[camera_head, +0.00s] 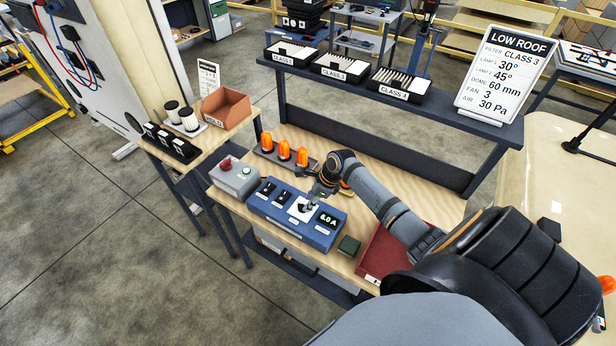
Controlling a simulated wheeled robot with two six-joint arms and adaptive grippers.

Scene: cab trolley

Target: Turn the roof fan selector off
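A blue control box (270,222) stands on the wooden bench, with two black switches (274,192) at its left. A white dial plate (299,212) with a dark selector knob sits right of them, partly covered by my gripper. A small lit display (328,219) is at the right end; it seems to read 8.0 A. My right gripper (311,205) points down at the dial plate, its fingertips at or just above the knob. Whether they touch or grip it is too small to tell. My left gripper is not in view.
A grey box with red and green buttons (235,178) stands left of the control box. Orange lamps (284,150) are behind it. A green block (349,246) and a red tray (376,270) lie to the right. A LOW ROOF sign (505,75) lists FAN 3.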

